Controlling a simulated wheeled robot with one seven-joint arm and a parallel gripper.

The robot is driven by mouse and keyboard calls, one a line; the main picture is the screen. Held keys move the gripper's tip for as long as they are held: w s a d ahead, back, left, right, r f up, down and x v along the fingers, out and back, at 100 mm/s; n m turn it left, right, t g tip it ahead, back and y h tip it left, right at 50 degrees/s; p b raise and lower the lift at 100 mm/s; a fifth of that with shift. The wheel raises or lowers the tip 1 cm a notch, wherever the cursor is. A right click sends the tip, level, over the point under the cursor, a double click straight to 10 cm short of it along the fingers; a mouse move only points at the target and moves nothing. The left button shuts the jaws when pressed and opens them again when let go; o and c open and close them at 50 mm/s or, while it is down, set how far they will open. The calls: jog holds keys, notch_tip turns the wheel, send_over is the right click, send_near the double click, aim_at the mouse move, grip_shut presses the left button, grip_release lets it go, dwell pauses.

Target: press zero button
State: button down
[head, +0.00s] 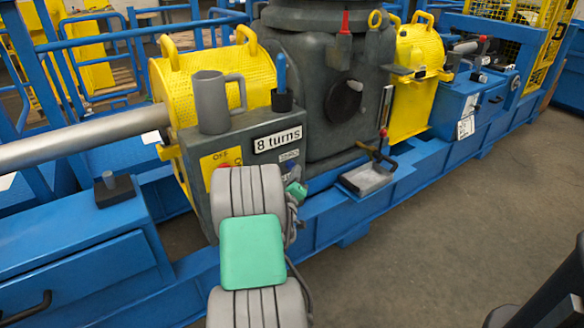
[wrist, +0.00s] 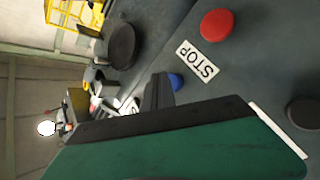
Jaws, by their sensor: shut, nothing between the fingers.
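The grey control box (head: 285,133) carries an "8 turns" sign, and below it a small label that is too small to read for sure. A blue button (head: 291,165) sits under that label. It also shows in the wrist view (wrist: 176,81), right beside the dark fingertips of my gripper (wrist: 158,90). My gripper (head: 297,189) is shut and empty, close to the front of the box. I cannot tell whether it touches the blue button. No "zero" wording is readable in either view.
A red button (wrist: 217,25) with a STOP label (wrist: 197,62) is near the blue button, and a dark round knob (wrist: 303,112) is at the right. A grey mug (head: 212,100) stands on the box. My arm covers part of the box front.

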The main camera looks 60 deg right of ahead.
jog(key=shift+w+d, duration=0.25)
jog(key=shift+w, duration=0.2)
dwell(0.6)
jog(key=shift+s+a, duration=0.1)
jog(key=shift+s, duration=0.05)
dwell(0.5)
jog(key=shift+s+a, duration=0.35)
jog(key=shift+s, duration=0.35)
jog(key=s, duration=0.1)
jog(key=s+a, duration=0.1)
jog(key=s, duration=0.1)
jog(key=s+a, duration=0.1)
jog(key=shift+s+a+p, duration=0.15)
jog(key=shift+s+p, duration=0.05)
jog(key=shift+p, duration=0.1)
